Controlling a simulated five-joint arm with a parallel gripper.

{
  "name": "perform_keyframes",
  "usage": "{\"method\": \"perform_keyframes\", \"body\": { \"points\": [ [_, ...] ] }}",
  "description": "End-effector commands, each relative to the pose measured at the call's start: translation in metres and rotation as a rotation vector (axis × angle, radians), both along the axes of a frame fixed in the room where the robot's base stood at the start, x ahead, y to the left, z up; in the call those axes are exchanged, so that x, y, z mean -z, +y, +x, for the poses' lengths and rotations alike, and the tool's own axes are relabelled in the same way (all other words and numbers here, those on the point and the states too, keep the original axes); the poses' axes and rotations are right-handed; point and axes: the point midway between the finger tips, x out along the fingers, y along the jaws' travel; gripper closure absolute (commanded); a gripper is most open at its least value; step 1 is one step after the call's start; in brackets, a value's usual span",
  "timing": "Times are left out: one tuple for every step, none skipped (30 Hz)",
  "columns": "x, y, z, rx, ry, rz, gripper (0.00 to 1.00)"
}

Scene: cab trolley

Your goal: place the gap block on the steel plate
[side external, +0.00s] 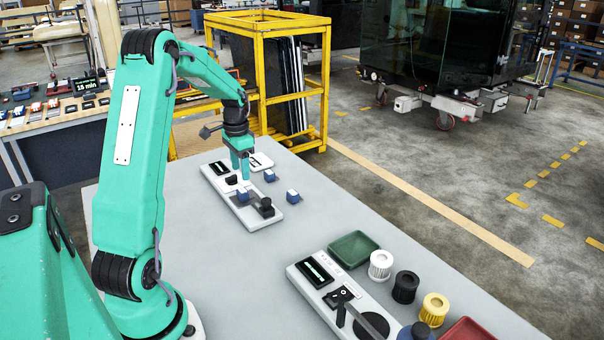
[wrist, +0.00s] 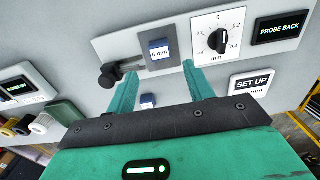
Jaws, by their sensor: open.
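A blue-and-white gap block marked "6 mm" (wrist: 158,49) sits on the dark grey steel plate (wrist: 170,67) of the white gauge board. In the side view this block (side external: 243,195) is on the plate (side external: 250,209), just below my gripper (side external: 244,177). In the wrist view my gripper (wrist: 158,70) is open and empty. Its fingertips are either side of the block's line, short of it and apart from it. A second blue block (wrist: 147,100) shows lower between the fingers.
A black-knobbed probe (wrist: 112,76) stands at the plate's left. A dial (wrist: 217,40) and a "PROBE BACK" display (wrist: 278,27) are to its right. A "SET UP" card (wrist: 250,84) lies nearby. Another white station (side external: 325,285) and a green tray (side external: 354,249) stand farther front; grey table lies between.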

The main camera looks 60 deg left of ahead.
Motion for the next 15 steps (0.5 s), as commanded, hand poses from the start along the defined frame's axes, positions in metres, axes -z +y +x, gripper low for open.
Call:
{"method": "perform_keyframes", "body": {
  "points": [
    [-0.009,0.001,0.001,0.000,-0.003,0.003,0.48],
    [-0.014,0.001,0.001,0.000,-0.003,0.003,0.48],
    [-0.019,0.001,0.001,0.000,-0.003,0.003,0.48],
    [-0.022,0.000,0.000,0.000,-0.002,0.002,0.48],
    [-0.026,0.000,0.000,0.000,-0.002,0.002,0.48],
    [-0.030,0.000,0.001,0.000,-0.002,0.002,0.48],
    [-0.032,0.000,0.000,0.000,-0.002,0.002,0.48],
    [-0.035,0.000,0.000,0.000,-0.001,0.001,0.48],
    [-0.037,0.000,0.000,0.000,-0.001,0.001,0.48],
    [-0.039,0.000,0.000,0.000,-0.001,0.001,0.48],
    [-0.040,0.000,0.000,0.000,-0.001,0.001,0.48],
    [-0.041,0.000,0.000,0.000,-0.001,0.001,0.48],
    [-0.042,0.000,0.000,0.000,-0.001,0.001,0.48],
    [-0.042,0.000,0.000,0.000,-0.001,0.001,0.48],
    [-0.042,0.000,0.000,0.000,0.000,0.000,0.48]
  ]
}}
